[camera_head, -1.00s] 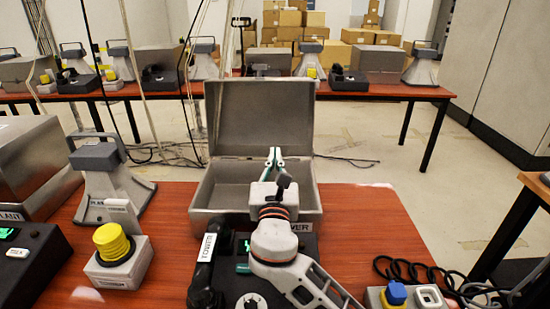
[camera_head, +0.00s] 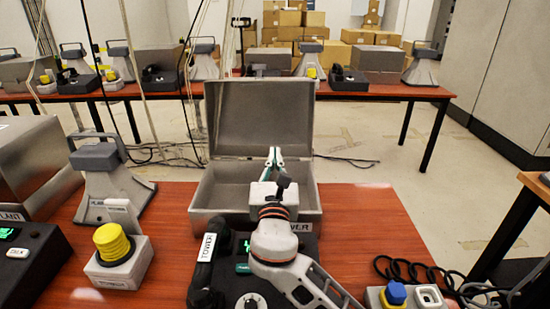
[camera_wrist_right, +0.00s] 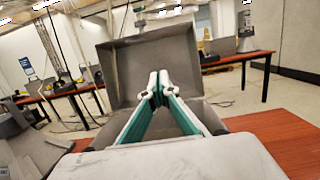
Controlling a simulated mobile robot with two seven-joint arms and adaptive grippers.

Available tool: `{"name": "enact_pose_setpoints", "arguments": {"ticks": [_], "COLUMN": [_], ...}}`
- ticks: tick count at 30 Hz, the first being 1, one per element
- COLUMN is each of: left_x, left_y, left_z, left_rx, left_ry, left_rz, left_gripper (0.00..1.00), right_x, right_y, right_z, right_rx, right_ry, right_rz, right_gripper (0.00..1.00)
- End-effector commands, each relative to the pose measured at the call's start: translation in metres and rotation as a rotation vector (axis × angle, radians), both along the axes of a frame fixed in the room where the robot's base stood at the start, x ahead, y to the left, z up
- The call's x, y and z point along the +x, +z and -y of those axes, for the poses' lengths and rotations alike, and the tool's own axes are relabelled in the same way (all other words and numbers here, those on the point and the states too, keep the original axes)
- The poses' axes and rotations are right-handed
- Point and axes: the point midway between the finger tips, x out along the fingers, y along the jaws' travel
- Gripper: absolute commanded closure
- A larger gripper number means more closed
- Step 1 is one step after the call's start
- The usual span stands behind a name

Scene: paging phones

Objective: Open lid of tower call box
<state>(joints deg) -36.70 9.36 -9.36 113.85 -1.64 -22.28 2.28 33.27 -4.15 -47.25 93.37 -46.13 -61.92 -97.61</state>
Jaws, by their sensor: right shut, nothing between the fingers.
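The grey metal tower call box (camera_head: 212,192) stands on the red-brown table behind a black phone unit labelled TOWER. Its lid (camera_head: 260,112) is up, standing open at the back edge, and it also shows in the right wrist view (camera_wrist_right: 190,60). My right gripper (camera_head: 275,155) is over the open box, in front of the lid. Its green-sided fingers (camera_wrist_right: 158,82) are shut with nothing between them. The arm hides part of the box's front and its label. I cannot tell whether the fingertips touch the lid. My left gripper is not in view.
The black TOWER phone (camera_head: 205,265) lies below my right arm. At left are a yellow button (camera_head: 112,242) on a grey base, a grey horn speaker (camera_head: 108,180) and another closed metal box (camera_head: 35,165). A blue button (camera_head: 396,294) and coiled cable are at lower right.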

Motion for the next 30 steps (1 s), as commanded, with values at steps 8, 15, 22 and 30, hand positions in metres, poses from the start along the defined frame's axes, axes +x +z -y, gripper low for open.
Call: {"name": "enact_pose_setpoints", "arguments": {"ticks": [8,15,22,30], "left_x": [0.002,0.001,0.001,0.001], "left_y": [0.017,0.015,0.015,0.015], "left_z": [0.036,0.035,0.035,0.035], "left_rx": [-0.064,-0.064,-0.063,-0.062], "left_ry": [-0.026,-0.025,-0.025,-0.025], "left_rz": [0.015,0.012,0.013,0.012], "left_gripper": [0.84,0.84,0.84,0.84], "right_x": [-0.003,-0.004,-0.009,-0.055], "right_y": [-0.003,-0.006,-0.008,-0.018], "right_z": [0.000,0.000,0.000,-0.001], "right_rx": [-0.002,-0.001,0.000,0.002], "right_ry": [0.000,0.001,0.001,0.002], "right_rz": [0.017,0.022,0.021,0.019], "right_gripper": [1.00,1.00,1.00,1.00]}}
